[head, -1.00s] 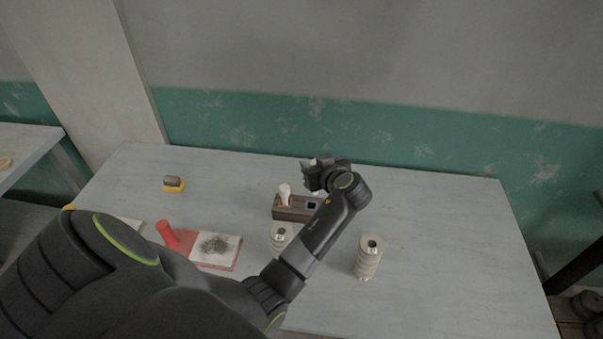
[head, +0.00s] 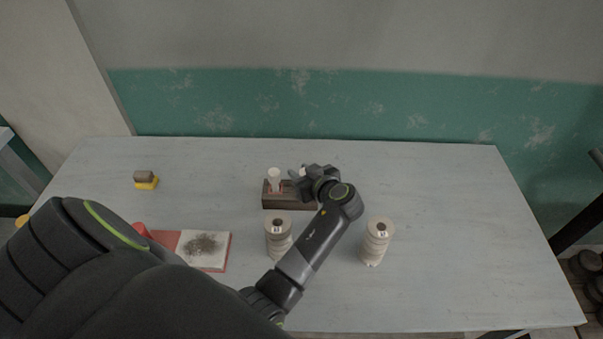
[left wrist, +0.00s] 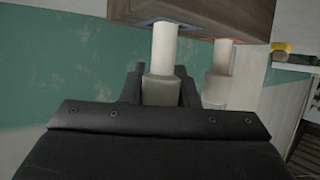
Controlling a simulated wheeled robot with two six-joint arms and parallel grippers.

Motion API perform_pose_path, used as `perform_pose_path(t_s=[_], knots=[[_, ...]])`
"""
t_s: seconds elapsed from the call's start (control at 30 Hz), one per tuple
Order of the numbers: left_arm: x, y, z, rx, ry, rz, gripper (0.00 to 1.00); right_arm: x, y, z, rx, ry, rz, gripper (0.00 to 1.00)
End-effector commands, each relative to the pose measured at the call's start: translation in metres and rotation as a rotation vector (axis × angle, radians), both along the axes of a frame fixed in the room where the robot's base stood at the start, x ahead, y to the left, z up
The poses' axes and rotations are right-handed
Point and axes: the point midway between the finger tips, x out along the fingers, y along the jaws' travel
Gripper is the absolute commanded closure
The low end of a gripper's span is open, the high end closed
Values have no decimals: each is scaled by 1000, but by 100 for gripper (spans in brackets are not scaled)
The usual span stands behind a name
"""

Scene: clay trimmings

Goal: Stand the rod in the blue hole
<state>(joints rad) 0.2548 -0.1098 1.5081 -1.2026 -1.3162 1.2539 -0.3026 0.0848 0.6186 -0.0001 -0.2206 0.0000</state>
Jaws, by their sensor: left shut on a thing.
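The brown block (head: 288,204) stands near the middle of the table and shows at the top of the left wrist view (left wrist: 235,14). My left gripper (head: 304,176) is at the block's right part, shut on a pale rod (left wrist: 163,50). In the left wrist view the rod's far end meets the blue-rimmed hole (left wrist: 186,22) and looks lined up with it. How deep it sits I cannot tell. A second pale rod (head: 274,180) stands in the block's red-rimmed hole at the left. My right gripper is not in view.
Two ribbed pale stacks (head: 279,240) (head: 377,242) stand in front of the block, one on each side of my forearm. A red and white board (head: 218,262) with dark trimmings lies at the left. A yellow and grey block (head: 146,182) is farther back. The table's right side is clear.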

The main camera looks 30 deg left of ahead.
Motion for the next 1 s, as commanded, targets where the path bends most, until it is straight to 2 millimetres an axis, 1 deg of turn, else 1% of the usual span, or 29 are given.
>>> perform_pose_path(t_s=[0.2,0.4,0.43,0.57,0.87,1.0], knots=[[0,0,0,1,-2,0,95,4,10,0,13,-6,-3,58],[0,0,-5,1,-2,0,95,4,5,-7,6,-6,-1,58],[0,0,-4,1,-1,1,68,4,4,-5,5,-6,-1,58],[0,0,-3,1,-1,1,51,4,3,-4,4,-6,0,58],[0,0,-3,1,-1,1,50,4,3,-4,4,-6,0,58],[0,0,1,1,-1,1,50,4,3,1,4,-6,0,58]])
